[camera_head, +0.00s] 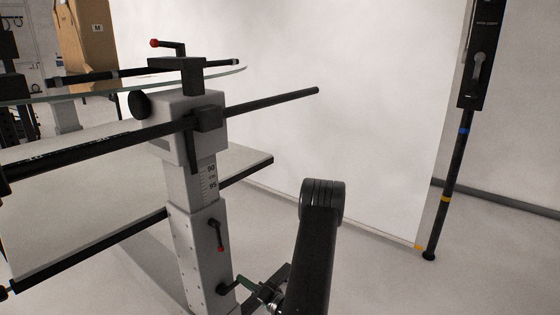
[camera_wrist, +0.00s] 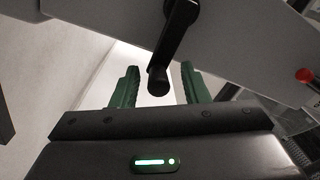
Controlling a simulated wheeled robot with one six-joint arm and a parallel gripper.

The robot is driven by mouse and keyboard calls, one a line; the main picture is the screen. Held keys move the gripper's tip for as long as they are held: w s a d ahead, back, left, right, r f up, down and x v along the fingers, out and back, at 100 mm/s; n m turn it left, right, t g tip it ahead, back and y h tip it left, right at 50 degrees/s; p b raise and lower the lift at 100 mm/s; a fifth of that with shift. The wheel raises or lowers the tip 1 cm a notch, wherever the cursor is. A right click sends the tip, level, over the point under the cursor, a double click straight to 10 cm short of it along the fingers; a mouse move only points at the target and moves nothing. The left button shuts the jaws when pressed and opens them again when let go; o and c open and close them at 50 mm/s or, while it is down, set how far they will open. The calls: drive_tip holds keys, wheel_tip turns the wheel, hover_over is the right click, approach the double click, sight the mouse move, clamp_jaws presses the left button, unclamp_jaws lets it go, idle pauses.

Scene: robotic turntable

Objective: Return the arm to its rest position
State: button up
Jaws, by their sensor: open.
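My gripper (camera_head: 243,286) is low in the head view, beside the grey column (camera_head: 190,250) of the turntable stand. My black arm (camera_head: 318,245) stands in front and hides part of it. In the wrist view, the two green fingers of my gripper (camera_wrist: 160,69) are apart. A black handle (camera_wrist: 158,80) hangs from the grey column and its end shows in the gap between the fingers. I see no clear contact between fingers and handle. A black handle end (camera_head: 228,288) shows by the gripper in the head view.
A red-tipped lever (camera_head: 218,235) sits higher on the column. A red knob (camera_wrist: 305,75) shows at right in the wrist view. Long black rods (camera_head: 270,102) and a table panel (camera_head: 90,190) extend around the column. A black pole (camera_head: 452,180) stands at right; floor between is clear.

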drive_tip(key=shift+d, duration=0.1)
drive_tip(key=p+v, duration=0.3)
drive_tip(key=v, duration=1)
drive_tip(key=b+x, duration=0.3)
drive_tip(key=x, duration=1)
drive_tip(key=shift+s+f, duration=0.1)
drive_tip(key=shift+f, duration=0.1)
drive_tip(key=shift+f+m, duration=0.3)
drive_tip(key=shift+m, duration=0.4)
drive_tip(key=shift+f+m, duration=0.25)
drive_tip(key=shift+m, duration=0.45)
drive_tip(key=shift+s, duration=0.1)
